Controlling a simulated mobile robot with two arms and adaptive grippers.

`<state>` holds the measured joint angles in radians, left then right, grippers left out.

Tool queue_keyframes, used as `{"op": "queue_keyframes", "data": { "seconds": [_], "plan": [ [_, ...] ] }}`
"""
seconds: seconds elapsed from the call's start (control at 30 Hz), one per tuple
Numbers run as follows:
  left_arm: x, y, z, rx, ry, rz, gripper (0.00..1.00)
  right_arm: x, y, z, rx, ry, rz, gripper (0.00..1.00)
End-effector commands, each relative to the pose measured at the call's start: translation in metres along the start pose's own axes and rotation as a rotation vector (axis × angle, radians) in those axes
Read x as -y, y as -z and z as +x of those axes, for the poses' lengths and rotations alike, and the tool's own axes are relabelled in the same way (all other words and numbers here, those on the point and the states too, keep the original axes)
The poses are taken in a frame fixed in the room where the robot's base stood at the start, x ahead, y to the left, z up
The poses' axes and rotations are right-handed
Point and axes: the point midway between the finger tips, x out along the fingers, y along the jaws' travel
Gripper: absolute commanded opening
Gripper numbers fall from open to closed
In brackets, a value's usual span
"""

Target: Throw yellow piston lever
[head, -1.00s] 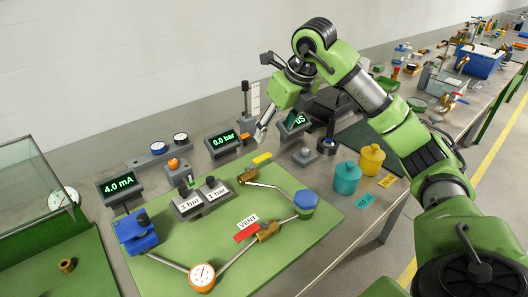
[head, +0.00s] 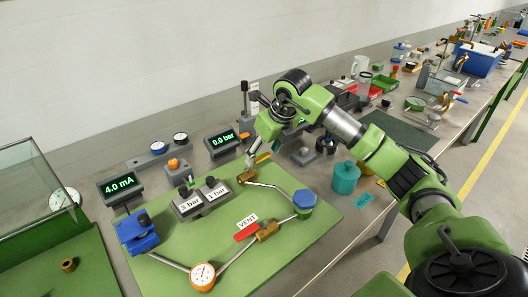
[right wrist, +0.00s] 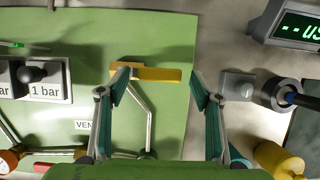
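The yellow lever (head: 263,158) sits on a brass valve (head: 247,177) at the back of the green board. My right gripper (head: 253,156) is pointing down at the lever, and its fingers partly hide that area in the head view. In the right wrist view the yellow lever (right wrist: 158,74) lies crosswise between the two parted fingertips of my right gripper (right wrist: 159,78). The gripper is open; I cannot tell whether a finger touches the lever. My left gripper is in neither view.
A red VENT lever (head: 246,232) on a second brass valve, a gauge (head: 202,276) and a blue-capped fitting (head: 304,201) stand on the green board (head: 200,240). A teal canister (head: 345,178) stands to the right.

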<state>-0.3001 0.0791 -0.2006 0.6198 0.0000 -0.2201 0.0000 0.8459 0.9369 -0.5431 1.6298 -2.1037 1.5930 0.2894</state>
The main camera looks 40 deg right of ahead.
Motion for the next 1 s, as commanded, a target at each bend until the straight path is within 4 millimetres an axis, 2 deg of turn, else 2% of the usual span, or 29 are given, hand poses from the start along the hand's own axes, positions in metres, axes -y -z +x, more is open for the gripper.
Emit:
{"op": "queue_keyframes", "data": {
  "seconds": [0.03, 0.1, 0.2, 0.63, 1.0],
  "plan": [
    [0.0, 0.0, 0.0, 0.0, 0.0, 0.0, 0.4, 0.0, 0.0, 0.0, 0.0, 0.0, 0.0, 0.45],
    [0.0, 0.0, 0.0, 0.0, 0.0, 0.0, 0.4, 0.0, 0.0, 0.0, 0.0, 0.0, 0.0, 0.27],
    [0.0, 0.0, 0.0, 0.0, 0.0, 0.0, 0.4, 0.0, 0.0, 0.0, 0.0, 0.0, 0.0, 0.05],
    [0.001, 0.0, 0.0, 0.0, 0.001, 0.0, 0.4, 0.001, -0.003, 0.002, -0.004, -0.025, -0.062, 0.05],
    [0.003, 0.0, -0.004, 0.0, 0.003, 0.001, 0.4, -0.001, -0.015, 0.007, -0.005, -0.135, -0.321, 0.05]
  ]
}}
